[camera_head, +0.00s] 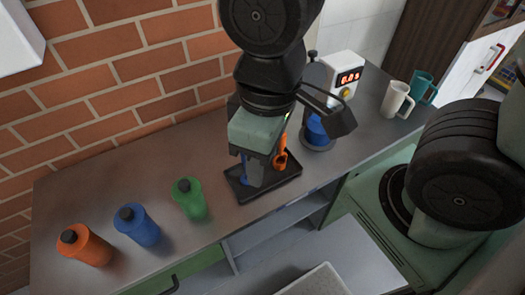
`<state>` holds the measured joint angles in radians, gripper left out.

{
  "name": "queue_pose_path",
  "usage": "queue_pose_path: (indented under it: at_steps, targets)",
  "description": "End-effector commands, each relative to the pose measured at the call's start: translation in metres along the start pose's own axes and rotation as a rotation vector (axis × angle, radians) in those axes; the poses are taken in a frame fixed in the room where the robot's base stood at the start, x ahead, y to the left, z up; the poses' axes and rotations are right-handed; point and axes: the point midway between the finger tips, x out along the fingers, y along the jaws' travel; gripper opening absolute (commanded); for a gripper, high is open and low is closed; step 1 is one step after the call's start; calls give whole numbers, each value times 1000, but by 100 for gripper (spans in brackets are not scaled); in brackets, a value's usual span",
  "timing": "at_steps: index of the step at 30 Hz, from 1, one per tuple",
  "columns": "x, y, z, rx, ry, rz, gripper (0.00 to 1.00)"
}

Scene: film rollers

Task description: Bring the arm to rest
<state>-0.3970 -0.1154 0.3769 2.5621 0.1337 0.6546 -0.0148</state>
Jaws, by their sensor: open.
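My arm comes down from the top of the head view, its black links over the counter. My gripper (298,136) is open, with one black finger spread out to the right. The other finger is hard to make out against the grey-green block of the wrist. It hangs above a black tray (238,186) on the counter, and I see nothing held. In the tray stand an orange tool-like piece (281,155) and a blue piece (243,170), partly covered by my gripper.
An orange bottle (84,246), a blue bottle (138,226) and a green bottle (190,199) stand at left on the counter (105,188). A timer box (344,75), a blue container (317,132), a white mug (396,101) and a teal mug (422,87) are at right. A brick wall stands behind.

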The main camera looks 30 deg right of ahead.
Motion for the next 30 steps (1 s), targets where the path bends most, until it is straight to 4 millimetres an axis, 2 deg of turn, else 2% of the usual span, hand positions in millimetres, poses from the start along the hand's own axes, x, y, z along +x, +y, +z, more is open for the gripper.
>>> queue_pose_path:
  at_steps: [8, 18, 30]
  targets:
    - [5, 0, 0, 4, 0, -1, 44]
    - [67, 4, 1, 6, -1, -1, 44]
    - [70, 4, 2, 6, -1, 0, 44]
